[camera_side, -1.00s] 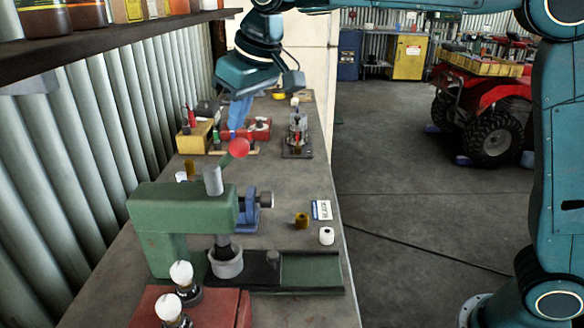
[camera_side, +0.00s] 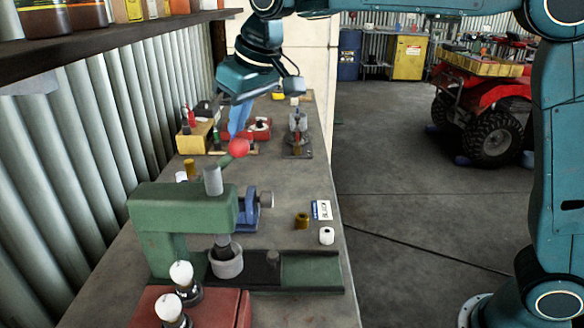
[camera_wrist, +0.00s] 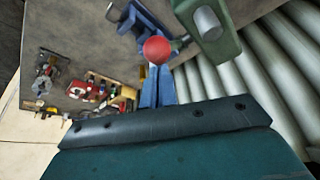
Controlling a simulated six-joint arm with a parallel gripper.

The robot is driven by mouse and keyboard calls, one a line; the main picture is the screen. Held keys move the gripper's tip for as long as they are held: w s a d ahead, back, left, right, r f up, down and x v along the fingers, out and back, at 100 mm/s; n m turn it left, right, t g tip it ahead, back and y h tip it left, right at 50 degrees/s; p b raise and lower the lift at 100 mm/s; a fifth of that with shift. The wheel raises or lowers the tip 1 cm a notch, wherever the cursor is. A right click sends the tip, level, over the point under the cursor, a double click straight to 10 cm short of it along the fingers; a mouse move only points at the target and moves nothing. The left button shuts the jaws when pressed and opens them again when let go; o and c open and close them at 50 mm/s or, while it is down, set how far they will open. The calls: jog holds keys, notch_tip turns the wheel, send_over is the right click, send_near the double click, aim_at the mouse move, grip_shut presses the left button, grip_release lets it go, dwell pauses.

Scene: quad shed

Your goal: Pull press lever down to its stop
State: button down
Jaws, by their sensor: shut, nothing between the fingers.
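The green press (camera_side: 185,215) stands on the bench in the side view, with its grey column top (camera_side: 212,181). Its lever ends in a red ball knob (camera_side: 238,148), raised above the press head. My gripper (camera_side: 236,134) is shut and empty, pointing down just above and behind the knob. In the wrist view the red knob (camera_wrist: 157,50) lies at the tips of my blue fingers (camera_wrist: 155,80), in line with them. I cannot tell whether the fingertips touch the knob. The press body (camera_wrist: 212,30) shows at the top of the wrist view.
A blue vise (camera_side: 250,210) stands behind the press. A yellow box (camera_side: 195,138) and a red tool (camera_side: 258,129) sit further back. A shelf (camera_side: 120,40) runs along the corrugated wall at left.

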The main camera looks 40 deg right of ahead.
jog(key=shift+f, duration=0.35)
